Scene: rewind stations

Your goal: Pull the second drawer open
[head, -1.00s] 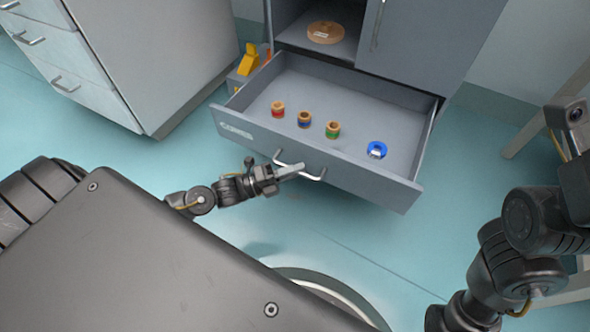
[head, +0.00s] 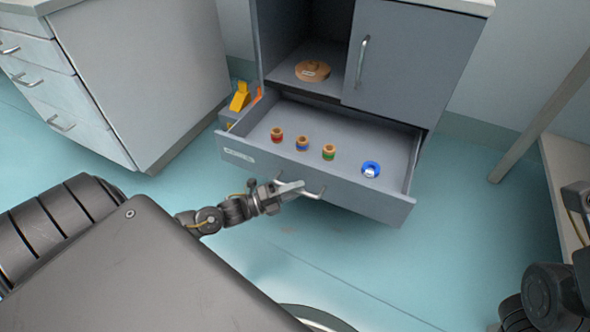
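The grey cabinet's drawer (head: 235,152) stands pulled well out, with its inside showing. It holds three small spools, with red (head: 277,136), blue (head: 302,143) and green (head: 329,152) windings, and a bright blue ring-shaped roll (head: 371,169). A bar handle (head: 313,194) is on the drawer's front, and a pale label is at its left. My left gripper (head: 290,188) is at the handle, its pale fingers across the bar and seemingly closed on it; the far finger is hidden. My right gripper is out of view; only part of that arm shows at the lower right.
Above the drawer is an open shelf (head: 285,76) with a round brown spool (head: 313,70), beside a closed door (head: 405,60). A yellow object (head: 240,97) is left of the drawer. A white drawer cabinet (head: 150,75) stands at left, a table (head: 565,165) at right. Floor in front is clear.

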